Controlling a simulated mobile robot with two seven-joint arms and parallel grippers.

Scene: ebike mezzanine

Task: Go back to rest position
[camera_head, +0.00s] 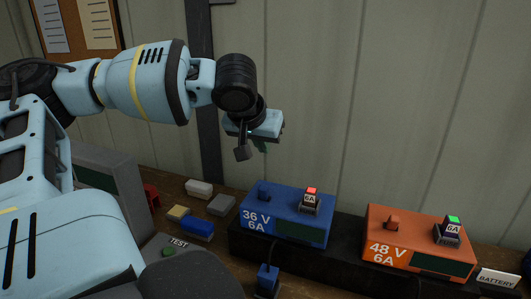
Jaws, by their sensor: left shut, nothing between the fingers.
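My left arm comes in from the left, and its gripper (251,150) hangs in the air in front of the wall panels. It is shut and empty, above and behind the blue 36 V 6A charger (283,230), and touches nothing. The blue charger has a small block with a red light (311,200) on its top. To its right stands the orange 48 V 6A charger (392,250), with a similar block showing a green light (450,228). My right gripper is not in view.
The chargers stand on a dark raised strip on the wooden bench (185,197). A blue connector (267,279) stands in front. Small white, grey, yellow and blue blocks (197,229) lie left of the chargers. A BATTERY sign (498,279) is at right. A dark post (205,100) runs up the wall.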

